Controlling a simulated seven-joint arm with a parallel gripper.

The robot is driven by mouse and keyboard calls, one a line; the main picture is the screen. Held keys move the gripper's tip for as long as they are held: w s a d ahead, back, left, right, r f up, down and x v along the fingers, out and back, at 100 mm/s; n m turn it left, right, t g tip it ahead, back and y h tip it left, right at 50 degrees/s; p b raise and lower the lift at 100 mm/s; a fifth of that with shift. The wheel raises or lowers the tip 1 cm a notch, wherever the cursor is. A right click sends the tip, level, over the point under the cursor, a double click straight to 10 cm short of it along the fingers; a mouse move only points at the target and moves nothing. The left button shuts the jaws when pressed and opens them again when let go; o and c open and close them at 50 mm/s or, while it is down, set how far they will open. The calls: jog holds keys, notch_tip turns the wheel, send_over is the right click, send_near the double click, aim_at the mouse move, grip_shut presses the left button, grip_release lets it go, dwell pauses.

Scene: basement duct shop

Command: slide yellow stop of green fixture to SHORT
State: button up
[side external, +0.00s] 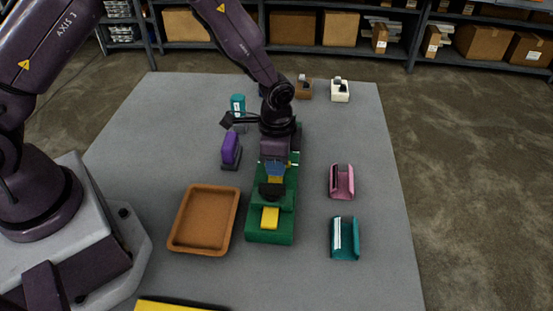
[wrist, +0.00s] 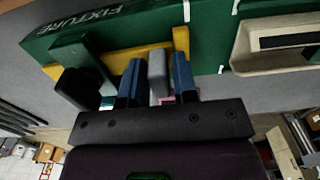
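The green fixture (side external: 253,226) lies lengthwise on the table in the side view, under my gripper (side external: 273,176). A yellow block (side external: 270,218) shows at its near end, and another bit of yellow shows just below my fingers. In the wrist view, the green fixture (wrist: 215,32) carries a yellow bar (wrist: 110,62) with a raised yellow end and a black knob (wrist: 78,90). My gripper (wrist: 157,78) has its two blue fingers apart, with a grey upright piece (wrist: 157,70) between them. Narrow gaps seem to show beside it. No SHORT mark is readable; the lettering reads FIXTURE.
An orange-brown tray (side external: 174,233) lies left of the fixture. Pink (side external: 342,183) and teal (side external: 345,239) holders stand to the right. The right table edge is clear.

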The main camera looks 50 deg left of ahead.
grip_shut()
jog(key=shift+w+a, duration=1.6)
jog(key=shift+w, duration=0.05)
jog(key=shift+o, duration=1.9)
grip_release()
jog(key=shift+a, duration=0.1)
notch_tip(320, 180, up, 13)
